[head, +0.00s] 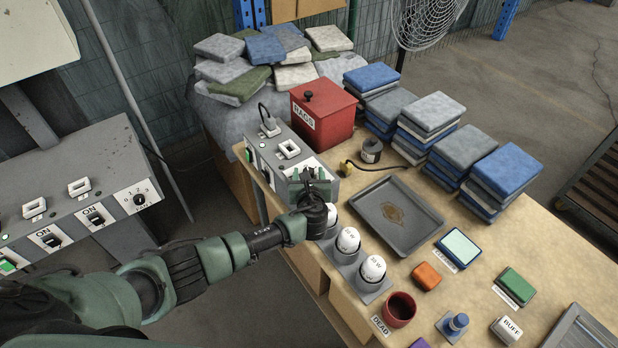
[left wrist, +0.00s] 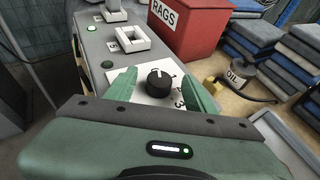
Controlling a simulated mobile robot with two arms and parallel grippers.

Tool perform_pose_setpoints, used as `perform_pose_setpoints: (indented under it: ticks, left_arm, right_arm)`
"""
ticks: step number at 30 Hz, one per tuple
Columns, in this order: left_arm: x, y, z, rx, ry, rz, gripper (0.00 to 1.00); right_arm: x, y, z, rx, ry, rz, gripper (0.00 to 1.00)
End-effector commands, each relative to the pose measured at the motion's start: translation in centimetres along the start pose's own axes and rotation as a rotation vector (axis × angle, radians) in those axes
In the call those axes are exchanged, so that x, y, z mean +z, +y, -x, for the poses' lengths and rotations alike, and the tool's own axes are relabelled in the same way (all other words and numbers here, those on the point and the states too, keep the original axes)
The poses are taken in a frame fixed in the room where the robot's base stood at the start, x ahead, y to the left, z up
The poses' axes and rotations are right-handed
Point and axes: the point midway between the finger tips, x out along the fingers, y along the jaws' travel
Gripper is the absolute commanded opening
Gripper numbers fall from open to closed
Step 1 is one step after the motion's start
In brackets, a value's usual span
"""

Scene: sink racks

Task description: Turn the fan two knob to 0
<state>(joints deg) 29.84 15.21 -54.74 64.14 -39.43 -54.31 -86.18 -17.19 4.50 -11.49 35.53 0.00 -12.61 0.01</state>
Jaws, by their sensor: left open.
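A round black knob (left wrist: 159,84) sits on a white dial plate at the near end of a grey control box (head: 268,158). Its pale mark points roughly to the top of the left wrist view. Digits show at the right of the plate; 2 and 3 can be read, and a 0 is not clear. My left gripper (left wrist: 159,90) is open, its green fingers on either side of the knob with gaps between. In the head view my left gripper (head: 318,186) hides this knob. My right gripper is not in view.
A second grey panel (head: 75,170) at the left has switches and another numbered knob (head: 139,199). A grey tray (head: 397,213) lies on the table.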

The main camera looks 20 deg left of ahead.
Motion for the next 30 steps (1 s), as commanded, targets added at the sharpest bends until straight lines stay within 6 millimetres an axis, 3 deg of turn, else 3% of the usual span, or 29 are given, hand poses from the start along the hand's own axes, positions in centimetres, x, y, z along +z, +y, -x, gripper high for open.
perform_pose_setpoints:
  ticks: [15, 30]
  left_arm:
    - [-0.1, 0.0, 6.7, -0.002, 0.001, 0.001, 0.54]
    - [0.0, 0.0, 7.2, 0.000, 0.001, 0.000, 0.54]
  right_arm:
    - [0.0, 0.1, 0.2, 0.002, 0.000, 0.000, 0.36]
    - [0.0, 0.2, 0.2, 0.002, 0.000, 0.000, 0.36]
